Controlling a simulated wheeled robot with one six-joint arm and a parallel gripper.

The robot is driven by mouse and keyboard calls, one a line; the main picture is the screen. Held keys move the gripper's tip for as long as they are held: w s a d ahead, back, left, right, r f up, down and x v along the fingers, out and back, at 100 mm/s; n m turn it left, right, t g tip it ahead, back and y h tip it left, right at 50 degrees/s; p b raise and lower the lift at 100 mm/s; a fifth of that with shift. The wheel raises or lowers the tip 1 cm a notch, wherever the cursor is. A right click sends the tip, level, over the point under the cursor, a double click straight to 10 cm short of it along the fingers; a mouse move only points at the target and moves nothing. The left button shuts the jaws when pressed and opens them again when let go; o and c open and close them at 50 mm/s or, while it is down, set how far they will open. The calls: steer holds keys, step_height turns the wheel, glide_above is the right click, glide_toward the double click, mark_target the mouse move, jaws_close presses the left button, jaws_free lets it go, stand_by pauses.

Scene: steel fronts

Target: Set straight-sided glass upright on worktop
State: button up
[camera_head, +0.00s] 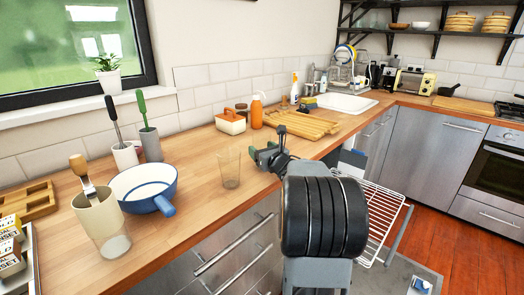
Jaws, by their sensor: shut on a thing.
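The straight-sided glass (230,170) is clear and stands upright, with its base at or very near the wooden worktop (190,215); I cannot tell whether it touches. My gripper (252,154) is at the right side of the glass, near its rim, and points left. It is shut on the glass. The exact contact between the fingertips and the glass is too small to see clearly.
A white and blue pan (143,186) stands left of the glass. Bare worktop surrounds the glass.

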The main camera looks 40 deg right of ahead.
steer(key=shift+f+b, duration=0.45)
steer(key=shift+b, duration=0.2)
steer(key=o, duration=1.1)
steer(key=s+a, duration=0.1)
steer(key=s, duration=1.2)
steer(key=shift+s+a+b, duration=0.25)
steer(key=shift+s+b, duration=0.05)
steer(key=shift+s, duration=0.1)
